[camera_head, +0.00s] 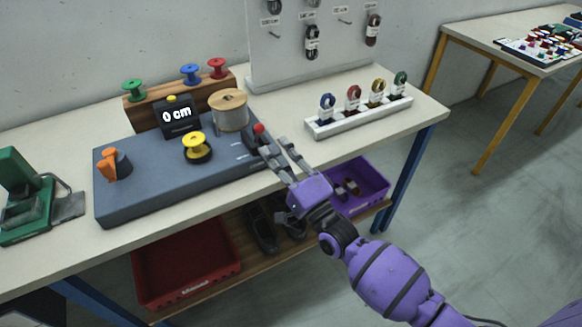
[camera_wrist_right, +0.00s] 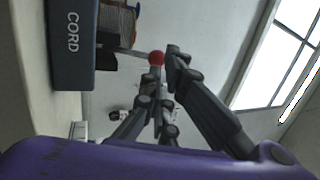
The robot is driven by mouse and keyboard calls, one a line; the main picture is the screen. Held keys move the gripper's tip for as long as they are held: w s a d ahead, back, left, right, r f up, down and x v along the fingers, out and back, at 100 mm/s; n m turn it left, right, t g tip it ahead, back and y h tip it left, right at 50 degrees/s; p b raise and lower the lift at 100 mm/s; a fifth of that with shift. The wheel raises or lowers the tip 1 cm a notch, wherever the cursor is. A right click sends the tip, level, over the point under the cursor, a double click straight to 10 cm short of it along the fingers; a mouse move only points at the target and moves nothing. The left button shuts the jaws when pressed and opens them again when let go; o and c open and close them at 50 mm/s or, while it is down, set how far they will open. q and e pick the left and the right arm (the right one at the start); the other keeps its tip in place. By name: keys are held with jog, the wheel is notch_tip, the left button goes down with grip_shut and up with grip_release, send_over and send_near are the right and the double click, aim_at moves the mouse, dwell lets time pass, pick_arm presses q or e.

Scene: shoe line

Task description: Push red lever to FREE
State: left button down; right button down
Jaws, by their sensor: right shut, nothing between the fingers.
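The lever's red ball knob (camera_head: 259,128) stands at the right end of the blue-grey cord machine (camera_head: 130,200). In the wrist view the red knob (camera_wrist_right: 157,58) sits on a thin grey rod by my fingertips. My right gripper (camera_head: 272,142) comes in from the lower right, its fingertips just right of the knob. It is shut and empty. I cannot tell whether a finger touches the knob. The FREE marking is not readable, and the fingers partly cover the lever's base. My left gripper is not in view.
The machine carries a display reading 0 cm (camera_head: 177,114), a yellow spool (camera_head: 197,148), a cord spool (camera_head: 229,110) and an orange lever (camera_head: 107,164). A white rack of coloured laces (camera_head: 360,117) stands right. A purple bin (camera_head: 370,180) and red crate (camera_head: 190,285) sit below.

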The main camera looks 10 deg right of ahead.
aim_at(262, 132)
jog(key=x, duration=0.2)
jog(key=shift+w+r, duration=0.15)
jog(key=shift+w, duration=0.05)
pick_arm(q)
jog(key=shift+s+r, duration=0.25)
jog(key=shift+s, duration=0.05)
pick_arm(e)
jog(key=shift+w+a, duration=0.25)
jog(key=shift+w, duration=0.1)
